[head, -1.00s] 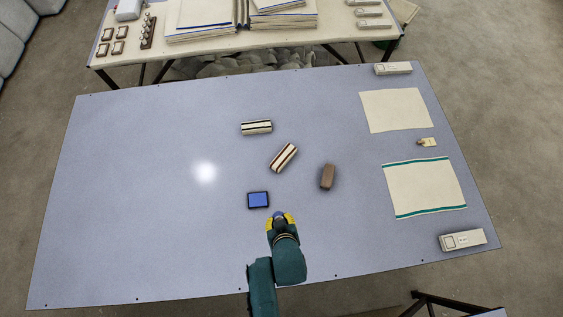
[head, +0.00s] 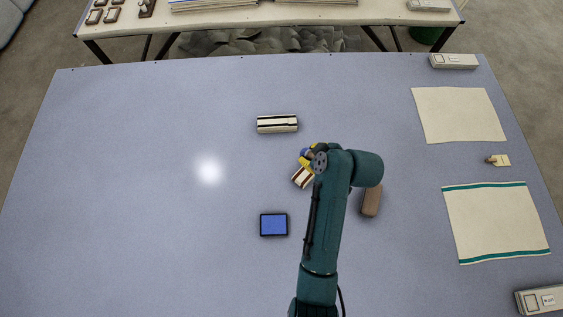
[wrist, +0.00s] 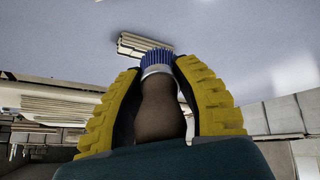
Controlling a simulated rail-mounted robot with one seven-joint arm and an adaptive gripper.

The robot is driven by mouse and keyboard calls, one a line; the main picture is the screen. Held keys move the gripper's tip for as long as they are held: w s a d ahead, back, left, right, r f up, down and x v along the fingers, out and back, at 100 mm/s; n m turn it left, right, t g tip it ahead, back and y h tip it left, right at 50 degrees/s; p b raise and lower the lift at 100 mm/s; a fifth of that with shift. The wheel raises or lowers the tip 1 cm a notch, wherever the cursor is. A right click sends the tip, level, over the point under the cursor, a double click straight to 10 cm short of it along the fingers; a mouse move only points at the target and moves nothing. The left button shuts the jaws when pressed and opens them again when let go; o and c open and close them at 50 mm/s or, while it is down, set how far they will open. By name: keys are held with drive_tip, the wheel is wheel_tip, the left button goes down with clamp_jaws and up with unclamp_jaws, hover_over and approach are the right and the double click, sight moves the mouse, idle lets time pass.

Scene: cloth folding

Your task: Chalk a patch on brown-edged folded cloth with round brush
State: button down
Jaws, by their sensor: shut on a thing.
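My gripper (head: 309,158) is shut on a round brush. In the wrist view the brush has a brown handle (wrist: 160,110), a pale metal collar and blue bristles (wrist: 157,56), between my yellow finger pads. The brown-edged folded cloth (head: 301,178) lies on the table, partly hidden by my gripper and arm. The bristles appear above or close to it; I cannot tell whether they touch. A dark-edged folded cloth (head: 277,124) lies behind it. One striped folded cloth (wrist: 134,43) shows beyond the bristles in the wrist view; I cannot tell which.
A blue pad in a dark frame (head: 273,225) lies in front left. A brown block (head: 371,201) is right of my arm. Flat cloths, one plain (head: 458,115) and one green-edged (head: 496,222), lie at right. The table's left half (head: 130,190) is clear.

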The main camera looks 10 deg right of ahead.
drive_tip(key=shift+s+d+f+b, duration=0.3)
drive_tip(key=shift+s+d+f, duration=0.1)
drive_tip(key=shift+d+f, duration=0.35)
wheel_tip(320, 180, down, 5)
drive_tip(key=b, duration=0.4)
drive_tip(key=shift+a+r, duration=0.1)
drive_tip(key=shift+r, duration=0.1)
